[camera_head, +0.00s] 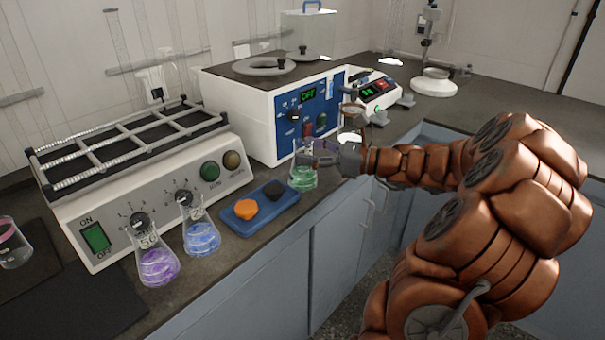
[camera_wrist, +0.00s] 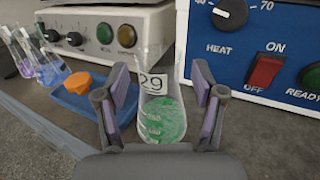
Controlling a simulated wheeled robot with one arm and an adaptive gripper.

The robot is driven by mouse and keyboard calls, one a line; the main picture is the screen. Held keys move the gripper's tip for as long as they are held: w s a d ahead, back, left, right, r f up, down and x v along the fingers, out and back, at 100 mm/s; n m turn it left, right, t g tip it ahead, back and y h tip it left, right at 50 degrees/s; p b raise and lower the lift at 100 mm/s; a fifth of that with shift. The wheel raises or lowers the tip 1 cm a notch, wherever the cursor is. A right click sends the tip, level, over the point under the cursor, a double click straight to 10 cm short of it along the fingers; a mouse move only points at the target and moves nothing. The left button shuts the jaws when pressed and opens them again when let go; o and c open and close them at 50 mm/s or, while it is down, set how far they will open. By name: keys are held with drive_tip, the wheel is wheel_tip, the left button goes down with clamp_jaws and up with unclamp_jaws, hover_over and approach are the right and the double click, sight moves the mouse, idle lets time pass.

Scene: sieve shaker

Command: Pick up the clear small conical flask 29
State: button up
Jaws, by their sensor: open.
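The clear conical flask labelled 29 (camera_wrist: 160,112) holds green liquid and stands upright on the bench in the wrist view. In the head view the flask (camera_head: 303,178) stands near the bench's front edge, before the blue-fronted heating unit, its top partly hidden by my gripper. My gripper (camera_wrist: 161,92) is open, with one finger on each side of the flask. A gap seems to show between each finger and the glass, though contact cannot be told for sure. The gripper also shows at the flask in the head view (camera_head: 318,156).
A blue tray (camera_head: 233,223) with an orange and a black piece lies left of the flask. Flasks with blue (camera_head: 203,238) and purple liquid (camera_head: 158,266) stand before the shaker (camera_head: 150,200). The blue-fronted heating unit (camera_head: 275,139) stands close behind.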

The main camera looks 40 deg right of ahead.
drive_tip(key=shift+x, duration=0.8)
clamp_jaws()
